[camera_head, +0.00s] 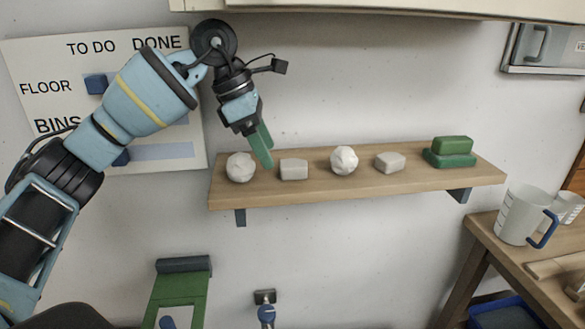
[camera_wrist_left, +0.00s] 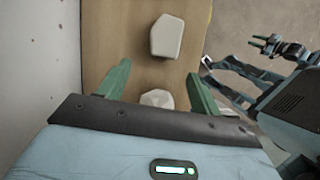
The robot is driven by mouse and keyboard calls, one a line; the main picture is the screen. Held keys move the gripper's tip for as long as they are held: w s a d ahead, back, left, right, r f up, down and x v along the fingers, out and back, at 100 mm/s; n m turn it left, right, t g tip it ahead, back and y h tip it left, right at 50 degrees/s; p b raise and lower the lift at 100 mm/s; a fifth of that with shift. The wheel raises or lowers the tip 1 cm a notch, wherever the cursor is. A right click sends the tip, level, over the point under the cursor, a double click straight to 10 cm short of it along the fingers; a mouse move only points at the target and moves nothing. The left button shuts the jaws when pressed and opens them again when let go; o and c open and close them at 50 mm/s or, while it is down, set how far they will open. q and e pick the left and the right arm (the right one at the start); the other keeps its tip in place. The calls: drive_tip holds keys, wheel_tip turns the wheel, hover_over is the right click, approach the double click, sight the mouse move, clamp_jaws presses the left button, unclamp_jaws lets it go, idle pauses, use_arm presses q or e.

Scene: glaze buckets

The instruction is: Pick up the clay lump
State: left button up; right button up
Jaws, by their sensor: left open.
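Two pale, faceted, roundish lumps sit on the wooden wall shelf (camera_head: 430,178): one near its left end (camera_head: 241,167) and one near its middle (camera_head: 343,160). My left gripper (camera_head: 264,155) reaches down from above, its green fingers just right of the left lump and close to a pale block (camera_head: 294,170). In the left wrist view my left gripper (camera_wrist_left: 158,72) is open and empty. A pale faceted lump (camera_wrist_left: 157,98) lies between its fingers, partly hidden by the gripper body. The pale block (camera_wrist_left: 166,38) lies beyond the fingertips. Contact cannot be told.
A second pale block (camera_head: 390,162) and stacked green blocks (camera_head: 450,160) stand farther right on the shelf. The wall is close behind, and a cabinet (camera_head: 370,8) hangs above. My other arm's parts show small in the wrist view.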

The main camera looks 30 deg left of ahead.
sight(294, 163)
use_arm(q)
drive_tip(key=shift+d, duration=0.1)
drive_tip(key=shift+w+d, duration=0.25)
drive_tip(key=shift+d, duration=0.05)
drive_tip(key=shift+w+d+r, duration=0.1)
drive_tip(key=shift+w+d, duration=0.3)
drive_tip(key=shift+d, duration=0.25)
drive_tip(key=shift+w+d, duration=0.35)
drive_tip(key=shift+d, duration=0.25)
drive_tip(key=shift+x, duration=1.25)
drive_tip(key=shift+w+f, duration=0.1)
drive_tip(key=shift+f, duration=0.25)
drive_tip(key=shift+d, duration=0.1)
drive_tip(key=c, duration=1.1)
